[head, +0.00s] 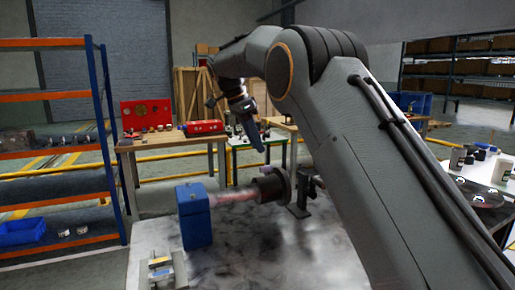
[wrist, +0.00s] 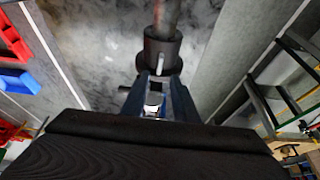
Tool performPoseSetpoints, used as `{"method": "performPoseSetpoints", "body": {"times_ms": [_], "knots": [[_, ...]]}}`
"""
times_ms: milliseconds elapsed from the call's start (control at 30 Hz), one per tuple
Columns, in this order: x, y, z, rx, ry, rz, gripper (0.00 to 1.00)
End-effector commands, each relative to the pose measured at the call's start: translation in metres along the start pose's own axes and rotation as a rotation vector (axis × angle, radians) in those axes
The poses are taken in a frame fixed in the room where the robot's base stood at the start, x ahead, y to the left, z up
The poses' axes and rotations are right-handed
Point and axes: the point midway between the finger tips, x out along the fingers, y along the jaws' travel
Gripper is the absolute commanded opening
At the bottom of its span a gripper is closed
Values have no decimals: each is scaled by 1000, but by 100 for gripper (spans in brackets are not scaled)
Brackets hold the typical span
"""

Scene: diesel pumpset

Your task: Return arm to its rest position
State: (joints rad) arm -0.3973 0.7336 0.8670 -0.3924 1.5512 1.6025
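My arm (head: 340,130) fills the right half of the head view, reaching up and bending over at the top. My gripper (head: 255,137) points down above the bench, in front of the background tables. In the wrist view its two blue fingers (wrist: 158,95) stand apart. A small bright piece shows between them, and I cannot tell whether it lies beyond them. The shaft with its dark coupling (head: 272,186) lies below the gripper in the head view. The dark coupling also shows past the fingertips in the wrist view (wrist: 160,48).
A blue block (head: 195,216) stands on the grey bench (head: 270,255) at the shaft's left end. An orange and blue shelf rack (head: 60,98) is at the left. A wooden table (head: 165,142) with red cases stands behind. A round table with containers (head: 493,172) is at the right.

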Motion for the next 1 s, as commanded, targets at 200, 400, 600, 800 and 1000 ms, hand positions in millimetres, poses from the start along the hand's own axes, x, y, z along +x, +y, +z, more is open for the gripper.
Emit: {"method": "performPoseSetpoints", "body": {"times_ms": [200, 400, 600, 800, 1000], "knots": [[0, 0, 0, -2, 0, 0, 27], [21, 17, -9, -106, -29, 6, 27], [69, 68, -18, -355, -109, -1, 27], [119, 140, -16, -593, -193, -37, 27], [164, 227, -3, -802, -263, -95, 27]]}}
